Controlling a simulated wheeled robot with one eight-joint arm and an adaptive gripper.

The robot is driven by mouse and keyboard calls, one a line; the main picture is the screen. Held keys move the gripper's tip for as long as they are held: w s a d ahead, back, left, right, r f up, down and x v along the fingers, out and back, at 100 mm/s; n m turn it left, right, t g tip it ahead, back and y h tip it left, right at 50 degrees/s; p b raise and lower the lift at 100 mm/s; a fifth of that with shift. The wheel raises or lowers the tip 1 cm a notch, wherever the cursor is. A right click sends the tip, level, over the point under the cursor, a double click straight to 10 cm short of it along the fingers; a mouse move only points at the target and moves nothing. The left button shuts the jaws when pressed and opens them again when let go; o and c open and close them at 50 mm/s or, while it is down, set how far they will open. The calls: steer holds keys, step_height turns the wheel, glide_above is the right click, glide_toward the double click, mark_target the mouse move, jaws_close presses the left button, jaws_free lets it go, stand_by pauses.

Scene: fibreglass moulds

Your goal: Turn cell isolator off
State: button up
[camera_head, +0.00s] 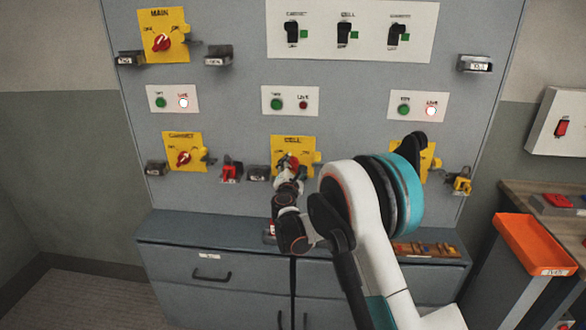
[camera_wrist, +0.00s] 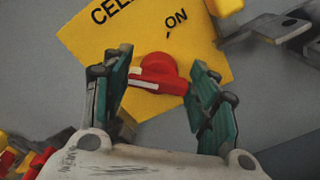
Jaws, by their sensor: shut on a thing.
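The cell isolator is a yellow plate (camera_head: 280,142) marked CELL, in the lower middle of the grey panel.
Yellow MAIN (camera_head: 152,22) and left lower (camera_head: 173,137) isolators have red handles. A third lower isolator (camera_head: 428,158) is partly behind my arm. A middle lamp plate (camera_head: 290,92) sits above CELL. Grey cabinets (camera_head: 200,245) stand below; an orange tray (camera_head: 535,240) is at right.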

stand_by(0.4)
steer(key=o, duration=1.1)
steer(key=shift+c, duration=0.2)
steer(key=shift+s, duration=0.1)
steer(key=s, duration=1.1)
steer(key=shift+s+a, duration=0.2)
steer(key=shift+s, duration=0.2)
